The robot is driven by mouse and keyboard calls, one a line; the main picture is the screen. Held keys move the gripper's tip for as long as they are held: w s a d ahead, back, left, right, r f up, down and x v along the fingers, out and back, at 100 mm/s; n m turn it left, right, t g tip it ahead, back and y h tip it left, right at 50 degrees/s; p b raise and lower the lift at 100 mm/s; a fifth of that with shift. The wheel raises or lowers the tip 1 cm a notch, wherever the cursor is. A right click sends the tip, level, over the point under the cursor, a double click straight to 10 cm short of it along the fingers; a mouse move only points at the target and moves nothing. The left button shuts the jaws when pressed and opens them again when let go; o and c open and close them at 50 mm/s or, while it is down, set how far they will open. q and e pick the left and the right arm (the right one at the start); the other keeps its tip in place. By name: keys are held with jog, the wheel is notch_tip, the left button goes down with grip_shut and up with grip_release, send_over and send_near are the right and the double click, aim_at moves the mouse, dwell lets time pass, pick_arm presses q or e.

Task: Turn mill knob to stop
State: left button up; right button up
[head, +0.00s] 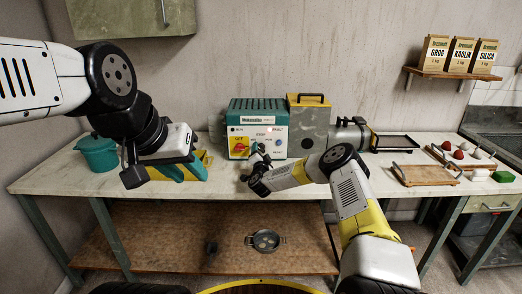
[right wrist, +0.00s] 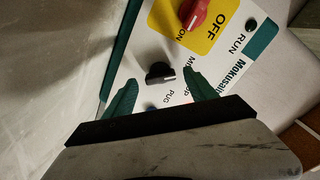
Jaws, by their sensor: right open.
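The control box (head: 257,115) with a teal top and pale front panel stands at the back of the bench. In the right wrist view, the black mill knob (right wrist: 160,73) is on the panel, its white pointer mark toward the right. Labels reading MI..., ...OP and PUG lie near it, partly hidden by a finger. My right gripper (right wrist: 161,88) is open, one teal fingertip on each side of the knob; I cannot tell whether they touch it. In the head view my right gripper (head: 257,160) is at the panel. My left gripper (head: 186,169) is away to the left; its opening is unclear.
A red switch (right wrist: 193,13) on a yellow ON/OFF plate sits close to the knob. A grey box (head: 309,130) stands right of the control box. A teal pot (head: 97,153) is at the left, a wooden board (head: 425,176) at the right.

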jog(key=shift+w, duration=0.35)
jog(key=c, duration=1.4)
jog(key=m, duration=0.3)
jog(key=shift+m, duration=2.3)
